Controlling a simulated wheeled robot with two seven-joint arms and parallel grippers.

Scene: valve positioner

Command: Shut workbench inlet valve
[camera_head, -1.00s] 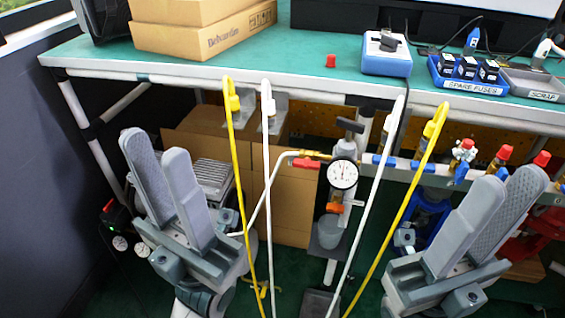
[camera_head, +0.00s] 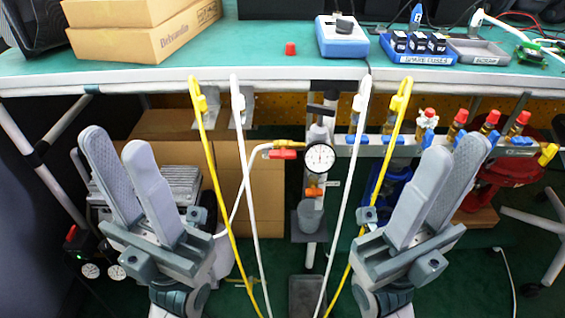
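Under the workbench (camera_head: 290,77), a white round gauge (camera_head: 320,158) sits on a vertical pipe assembly. A red handle (camera_head: 281,154) lies level on the brass and white line just left of the gauge. An orange-red part (camera_head: 314,192) sits below the gauge. I cannot tell for certain which is the inlet valve. My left gripper (camera_head: 115,140) is open and empty, left of the assembly. My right gripper (camera_head: 457,147) is open and empty, to its right, in front of a row of red-capped fittings (camera_head: 461,116). Neither touches the valve parts.
Yellow (camera_head: 213,180) and white (camera_head: 249,180) hoses hang on both sides of the gauge. Cardboard boxes (camera_head: 266,195) stand behind. The bench top holds a carton (camera_head: 150,45), a blue meter (camera_head: 342,40), a fuse tray (camera_head: 418,57) and a scrap tray (camera_head: 485,60).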

